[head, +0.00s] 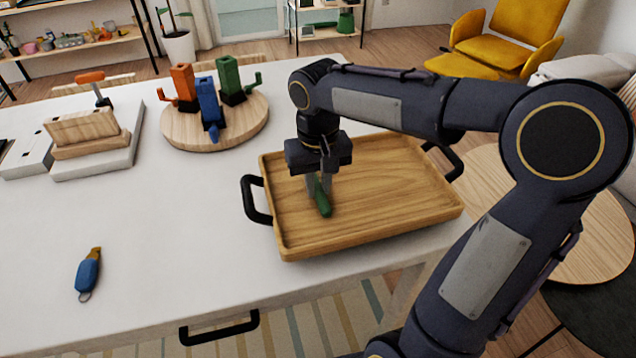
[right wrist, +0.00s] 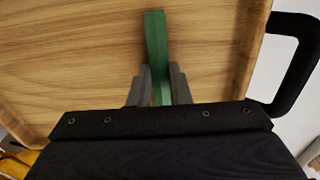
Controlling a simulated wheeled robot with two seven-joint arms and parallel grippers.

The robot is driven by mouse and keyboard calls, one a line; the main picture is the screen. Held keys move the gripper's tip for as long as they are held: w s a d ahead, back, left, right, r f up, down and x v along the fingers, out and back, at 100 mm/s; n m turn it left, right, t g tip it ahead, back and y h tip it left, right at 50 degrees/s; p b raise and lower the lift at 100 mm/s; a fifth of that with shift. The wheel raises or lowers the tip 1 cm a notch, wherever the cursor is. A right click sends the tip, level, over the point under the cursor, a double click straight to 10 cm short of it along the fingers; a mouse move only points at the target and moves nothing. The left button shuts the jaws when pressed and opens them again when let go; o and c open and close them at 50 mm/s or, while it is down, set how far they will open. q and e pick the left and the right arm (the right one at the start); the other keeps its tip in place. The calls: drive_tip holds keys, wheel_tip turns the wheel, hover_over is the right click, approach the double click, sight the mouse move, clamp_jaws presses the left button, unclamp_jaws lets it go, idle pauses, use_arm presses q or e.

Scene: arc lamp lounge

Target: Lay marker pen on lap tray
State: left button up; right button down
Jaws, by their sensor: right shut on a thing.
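The marker pen (head: 323,200) is green and shows below my right gripper (head: 319,184) in the head view. My right gripper is shut on it, and the pen also shows between the fingers in the right wrist view (right wrist: 156,45). The lap tray (head: 385,205) is wooden with black side handles and lies on the white table. The pen is over the left part of the tray floor; I cannot tell whether it touches. The tray's wood also fills most of the right wrist view (right wrist: 70,50). My left gripper is not in view.
A round wooden board (head: 185,133) with orange, blue and green blocky things stands behind the tray's left side. A blue key fob (head: 88,274) lies at the front left. A white base with wooden blocks (head: 88,150) stands at the left. The table's middle left is clear.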

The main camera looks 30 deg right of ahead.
sight(318, 188)
drive_tip(key=shift+f, duration=0.2)
drive_tip(key=c, duration=1.3)
unclamp_jaws()
drive_tip(key=shift+c, duration=0.2)
drive_tip(key=shift+r, duration=0.1)
drive_tip(key=shift+r, duration=0.25)
wheel_tip(318, 188, up, 12)
drive_tip(key=p, duration=0.1)
drive_tip(key=shift+f+p, duration=0.15)
drive_tip(key=shift+p, duration=0.15)
